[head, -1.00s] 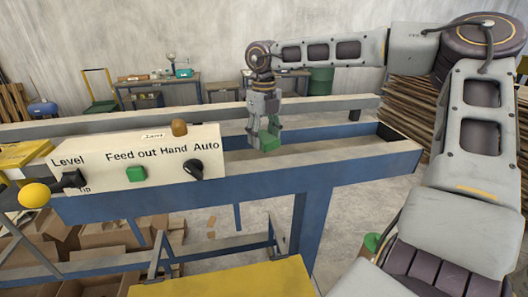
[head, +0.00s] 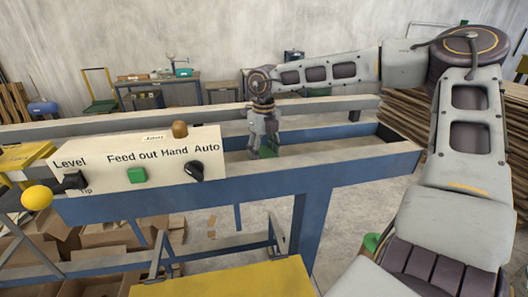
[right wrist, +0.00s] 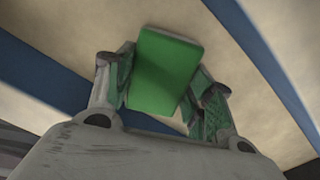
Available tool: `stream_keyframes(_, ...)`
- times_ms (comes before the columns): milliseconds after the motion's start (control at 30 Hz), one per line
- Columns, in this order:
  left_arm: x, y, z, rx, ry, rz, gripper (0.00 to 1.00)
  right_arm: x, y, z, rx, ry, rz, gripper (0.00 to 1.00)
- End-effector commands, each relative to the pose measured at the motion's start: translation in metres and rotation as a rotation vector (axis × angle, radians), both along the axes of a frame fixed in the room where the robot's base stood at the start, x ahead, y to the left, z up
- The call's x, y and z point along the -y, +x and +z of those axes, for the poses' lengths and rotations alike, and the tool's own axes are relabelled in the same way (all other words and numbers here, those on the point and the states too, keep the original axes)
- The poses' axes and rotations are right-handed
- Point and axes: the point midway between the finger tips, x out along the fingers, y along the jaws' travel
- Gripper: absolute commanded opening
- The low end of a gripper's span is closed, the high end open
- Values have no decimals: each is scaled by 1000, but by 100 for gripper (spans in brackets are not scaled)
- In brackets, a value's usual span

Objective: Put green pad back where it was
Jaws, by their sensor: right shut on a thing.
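My right gripper (head: 267,148) is shut on the green pad (head: 268,152), low at the long opening behind the control box. In the right wrist view, the green pad (right wrist: 165,72) is a flat green block between the two fingers of my right gripper (right wrist: 163,85). The fingers partly cover the pad in the head view. I cannot tell whether it touches the frame. My left gripper is not in view.
A blue metal frame (head: 345,172) with rails surrounds the long opening. A cream control box (head: 100,165) with a green button (head: 137,175), a black knob (head: 194,171) and a yellow ball lever (head: 37,198) stands left of the gripper. A yellow surface (head: 225,282) is in front.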

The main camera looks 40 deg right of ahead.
Motion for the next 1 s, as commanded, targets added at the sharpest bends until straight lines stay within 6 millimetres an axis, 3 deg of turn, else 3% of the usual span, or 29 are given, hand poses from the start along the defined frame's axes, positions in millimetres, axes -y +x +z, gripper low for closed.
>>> stream_keyframes(433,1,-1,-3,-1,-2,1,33,0,0,-4,1,0,0,31)
stream_keyframes(467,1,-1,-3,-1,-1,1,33,0,0,-3,0,0,0,55)
stream_keyframes(600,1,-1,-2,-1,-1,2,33,0,0,-3,1,0,0,73)
stream_keyframes(1000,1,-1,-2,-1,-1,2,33,0,0,-2,0,0,0,74)
